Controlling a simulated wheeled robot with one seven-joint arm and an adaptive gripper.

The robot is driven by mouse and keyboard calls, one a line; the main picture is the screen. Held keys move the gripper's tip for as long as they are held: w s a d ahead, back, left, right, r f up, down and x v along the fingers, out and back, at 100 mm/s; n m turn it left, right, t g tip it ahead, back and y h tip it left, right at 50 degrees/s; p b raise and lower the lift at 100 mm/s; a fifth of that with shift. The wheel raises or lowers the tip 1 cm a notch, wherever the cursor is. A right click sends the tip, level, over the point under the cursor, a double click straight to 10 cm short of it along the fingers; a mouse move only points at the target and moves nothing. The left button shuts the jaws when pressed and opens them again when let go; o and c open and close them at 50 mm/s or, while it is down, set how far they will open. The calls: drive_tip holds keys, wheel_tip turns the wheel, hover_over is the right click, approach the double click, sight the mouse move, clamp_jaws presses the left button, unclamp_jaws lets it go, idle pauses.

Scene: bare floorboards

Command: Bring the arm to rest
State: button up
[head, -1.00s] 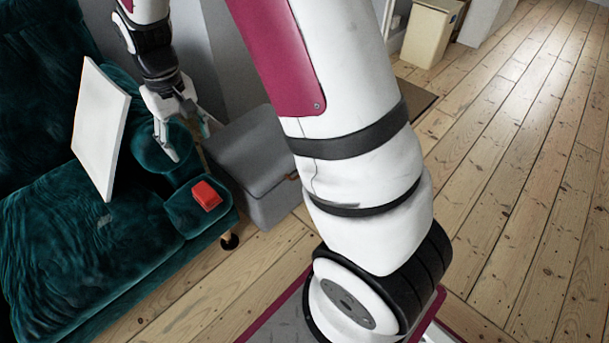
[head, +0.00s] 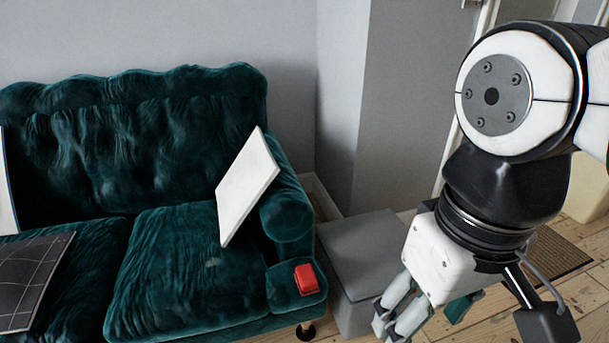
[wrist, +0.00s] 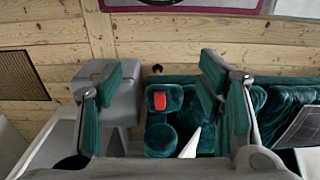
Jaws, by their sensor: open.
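My gripper (head: 422,312) hangs at the lower right of the head view, pointing down, to the right of the green sofa. In the wrist view my gripper (wrist: 162,82) has its two fingers wide apart, with nothing held between them. A red block (head: 306,279) lies on the front end of the sofa's right armrest, apart from my gripper. The red block also shows in the wrist view (wrist: 160,101), beyond the gap between the fingers. The lower fingertips are partly cut off in the head view.
The green velvet sofa (head: 165,260) fills the left. A white panel (head: 247,187) leans by its right arm, and a dark gridded panel (head: 32,280) lies on its seat. A grey box (head: 345,262) stands between the sofa and my gripper. A dark mat (head: 560,252) lies at right.

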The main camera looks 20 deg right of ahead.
drive_tip(key=shift+s+f, duration=0.15)
drive_tip(key=shift+s, duration=0.6)
wheel_tip(320, 180, up, 25)
drive_tip(key=t+p, duration=0.3)
drive_tip(key=p, duration=2)
drive_tip(key=shift+t, duration=0.4)
drive_tip(key=shift+w+d, duration=0.1)
